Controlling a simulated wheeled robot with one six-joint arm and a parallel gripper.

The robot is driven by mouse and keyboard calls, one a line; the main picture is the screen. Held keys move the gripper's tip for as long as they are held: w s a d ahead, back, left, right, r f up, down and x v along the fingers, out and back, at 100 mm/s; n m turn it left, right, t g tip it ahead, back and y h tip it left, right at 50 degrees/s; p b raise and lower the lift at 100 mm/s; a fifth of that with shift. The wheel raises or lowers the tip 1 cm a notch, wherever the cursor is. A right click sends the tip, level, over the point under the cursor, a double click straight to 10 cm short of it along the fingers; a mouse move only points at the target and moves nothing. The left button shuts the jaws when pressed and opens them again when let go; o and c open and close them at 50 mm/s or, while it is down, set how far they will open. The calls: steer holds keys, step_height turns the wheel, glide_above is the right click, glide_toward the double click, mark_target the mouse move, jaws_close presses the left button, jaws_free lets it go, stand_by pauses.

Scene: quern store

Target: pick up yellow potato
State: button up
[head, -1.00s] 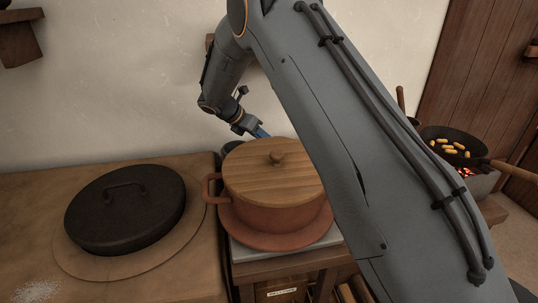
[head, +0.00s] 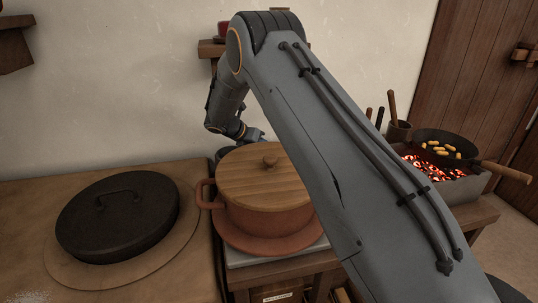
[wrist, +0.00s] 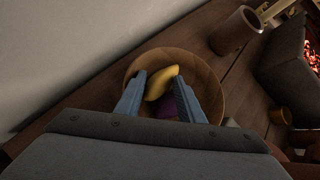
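The yellow potato (wrist: 162,82) lies in a round wooden bowl (wrist: 213,82), seen in the wrist view. A dark purple item (wrist: 167,106) lies beside it in the bowl, partly hidden. My gripper (wrist: 159,77) is open over the bowl, with one blue finger on each side of the potato. I cannot tell whether the fingers touch it. In the head view the bowl and potato are hidden behind the pot, and only a little blue of my gripper (head: 255,135) shows.
A terracotta pot (head: 265,215) with a wooden lid stands in front of my gripper. A black lidded pan (head: 118,215) sits at left. At right, a skillet (head: 446,147) with yellow pieces stands over glowing coals. A brown cup (wrist: 236,31) stands near the bowl.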

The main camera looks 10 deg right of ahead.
steer(key=shift+s+d+f, duration=0.2)
steer(key=shift+s+f, duration=0.1)
steer(key=shift+f, duration=0.2)
steer(key=shift+s+d+f, duration=0.2)
steer(key=shift+s+f, duration=0.05)
steer(key=shift+f, duration=0.2)
steer(key=c, duration=0.7)
steer(key=shift+o, duration=0.2)
steer(key=shift+w+r, duration=0.1)
steer(key=shift+r, duration=0.5)
steer(key=r, duration=0.4)
steer(key=a+r, duration=0.1)
steer(key=r, duration=0.1)
steer(key=shift+r, duration=0.15)
jaws_close()
steer(key=s+a, duration=0.2)
steer(key=a, duration=0.3)
steer(key=s+a, duration=0.2)
steer(key=a, duration=0.3)
steer(key=s+a, duration=0.2)
steer(key=a, duration=0.4)
steer(key=shift+s+r, duration=0.1)
steer(key=shift+s, duration=0.1)
steer(key=shift+s+r+p, duration=0.2)
steer(key=shift+r+p, duration=0.55)
steer(key=shift+s+r+p, duration=0.2)
steer(key=shift+r+p, duration=0.5)
steer(key=shift+r, duration=0.05)
